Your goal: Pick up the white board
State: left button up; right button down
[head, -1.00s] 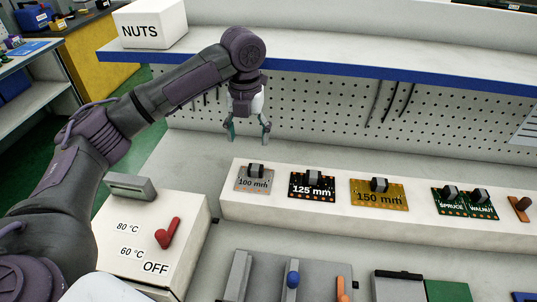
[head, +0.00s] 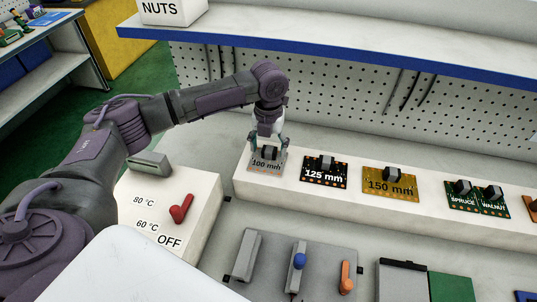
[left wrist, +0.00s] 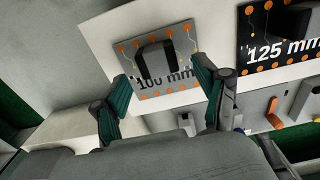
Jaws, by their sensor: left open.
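The white board, a pale plate marked "100 mm" (head: 267,166), lies on the left end of the long white ledge. It has a dark block-shaped grip on top and orange dots along its edges. It also shows in the left wrist view (left wrist: 150,84), with its dark grip (left wrist: 155,61) near its middle. My left gripper (head: 268,146) is over this board with its fingers apart. My right gripper is not in view.
A control box with a red lever (head: 181,208) stands front left. A blue-edged shelf (head: 330,60) overhangs behind.

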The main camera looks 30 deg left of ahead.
aim_at(268, 158)
pick_arm(q)
jog(key=shift+f, duration=1.2)
grip_shut()
